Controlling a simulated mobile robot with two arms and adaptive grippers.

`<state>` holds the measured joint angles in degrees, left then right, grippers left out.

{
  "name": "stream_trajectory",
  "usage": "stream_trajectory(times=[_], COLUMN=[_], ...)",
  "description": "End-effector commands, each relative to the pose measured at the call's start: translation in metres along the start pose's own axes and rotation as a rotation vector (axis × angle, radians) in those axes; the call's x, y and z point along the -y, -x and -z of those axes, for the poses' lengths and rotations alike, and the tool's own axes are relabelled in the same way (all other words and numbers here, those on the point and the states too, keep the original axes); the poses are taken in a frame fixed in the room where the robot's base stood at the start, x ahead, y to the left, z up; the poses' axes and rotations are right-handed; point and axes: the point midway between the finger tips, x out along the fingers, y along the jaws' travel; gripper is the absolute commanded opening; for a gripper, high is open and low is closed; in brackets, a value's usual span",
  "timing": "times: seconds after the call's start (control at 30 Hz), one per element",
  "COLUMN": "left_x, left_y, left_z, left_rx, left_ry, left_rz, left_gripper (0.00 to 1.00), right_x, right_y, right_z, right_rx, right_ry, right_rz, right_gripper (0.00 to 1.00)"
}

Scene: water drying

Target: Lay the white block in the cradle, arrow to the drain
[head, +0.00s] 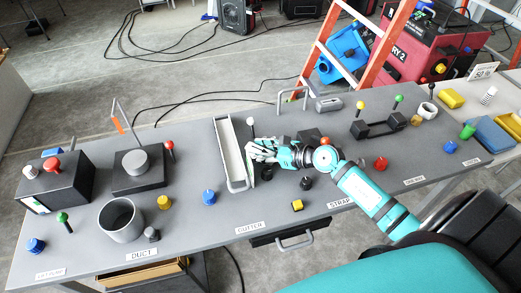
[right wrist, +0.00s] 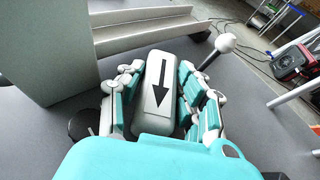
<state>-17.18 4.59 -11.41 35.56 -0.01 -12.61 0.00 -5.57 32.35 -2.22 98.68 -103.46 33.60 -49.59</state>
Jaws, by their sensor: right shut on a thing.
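My right gripper (head: 262,151) is beside the right edge of a long pale trough (head: 229,148), behind the label GUTTER. In the right wrist view its fingers (right wrist: 160,95) are closed on both sides of the white block (right wrist: 155,92). A black arrow on the block's upper face points toward the bottom of that view, toward my palm. In the head view the fingers mostly hide the block. The trough's channel (right wrist: 150,32) shows beyond the block in the wrist view. I cannot tell for certain which part is the cradle or the drain. My left gripper is not in view.
A white-knobbed lever (head: 250,121) stands close behind my right gripper. Black knobs (head: 306,183) and a yellow-topped button (head: 297,205) are in front of it. A grey cup (head: 121,219) and black boxes (head: 62,181) stand at left.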

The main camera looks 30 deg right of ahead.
Motion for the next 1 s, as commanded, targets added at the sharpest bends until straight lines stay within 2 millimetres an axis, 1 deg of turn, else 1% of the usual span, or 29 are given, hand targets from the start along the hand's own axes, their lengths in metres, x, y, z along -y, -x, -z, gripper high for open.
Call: stream_trajectory(times=[0.13, 0.27, 0.3, 0.47, 0.7, 0.8, 0.87, 0.97, 1.0], left_x=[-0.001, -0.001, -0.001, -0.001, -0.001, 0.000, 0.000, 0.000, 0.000], left_y=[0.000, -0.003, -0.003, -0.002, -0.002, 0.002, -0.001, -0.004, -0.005], left_z=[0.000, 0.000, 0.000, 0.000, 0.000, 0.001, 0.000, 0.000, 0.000], left_rx=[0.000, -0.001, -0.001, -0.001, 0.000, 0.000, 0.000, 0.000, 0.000], left_ry=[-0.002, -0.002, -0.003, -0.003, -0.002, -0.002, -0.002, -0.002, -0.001], left_rz=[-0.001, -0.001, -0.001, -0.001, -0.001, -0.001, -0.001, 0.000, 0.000], left_gripper=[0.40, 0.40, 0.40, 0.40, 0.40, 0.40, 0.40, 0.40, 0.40], right_x=[0.000, 0.000, 0.000, 0.000, 0.000, 0.000, 0.000, 0.000, -0.001], right_y=[0.000, -0.001, -0.001, -0.001, -0.001, 0.002, 0.008, 0.024, 0.033], right_z=[-0.001, 0.003, 0.003, 0.002, 0.002, -0.003, 0.002, 0.002, 0.003], right_rx=[0.001, 0.000, 0.000, 0.000, 0.000, 0.000, -0.002, -0.003, -0.005], right_ry=[0.000, 0.000, 0.000, 0.000, 0.000, 0.000, 0.001, 0.002, 0.003], right_rz=[0.000, 0.000, 0.000, 0.000, 0.000, 0.001, 0.001, 0.001, -0.001], right_gripper=[0.01, 0.01, 0.37, 0.58, 0.58, 0.58, 0.58, 0.58, 0.58])
